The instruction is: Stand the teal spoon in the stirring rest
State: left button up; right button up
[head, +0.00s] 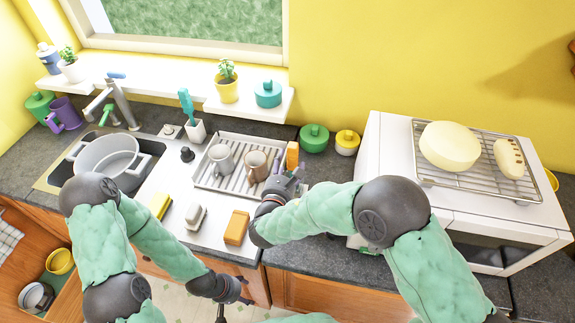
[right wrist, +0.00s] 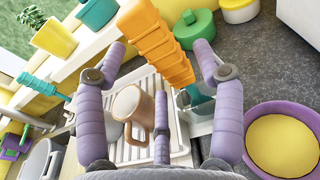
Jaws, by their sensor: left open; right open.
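A teal utensil (head: 187,106), seemingly the teal spoon, stands upright in a small white holder (head: 196,132) behind the drainer. I cannot tell for certain whether this holder is the stirring rest. The utensil also shows at the left of the right wrist view (right wrist: 42,86). My right gripper (head: 286,180) is open at the drainer's right end. In the right wrist view its purple fingers (right wrist: 160,75) are spread, with a ribbed orange thing (right wrist: 157,42) beyond them; contact is not visible. My left gripper (head: 228,300) is open low at the counter's front, its fingers barely visible.
Two mugs (head: 222,158) (head: 256,166) stand in the drainer (head: 208,182). A yellow sponge (head: 160,206), a white brush-like thing (head: 195,216) and an orange block (head: 236,228) lie in front. A pot (head: 105,155) sits in the sink. A white oven (head: 390,150) stands right.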

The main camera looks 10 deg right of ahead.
jog(key=p+v, duration=0.2)
jog(key=v, duration=0.6)
dwell(1.6)
dwell(0.3)
jog(key=v, duration=1.2)
jog(key=shift+f, duration=0.1)
dwell(0.8)
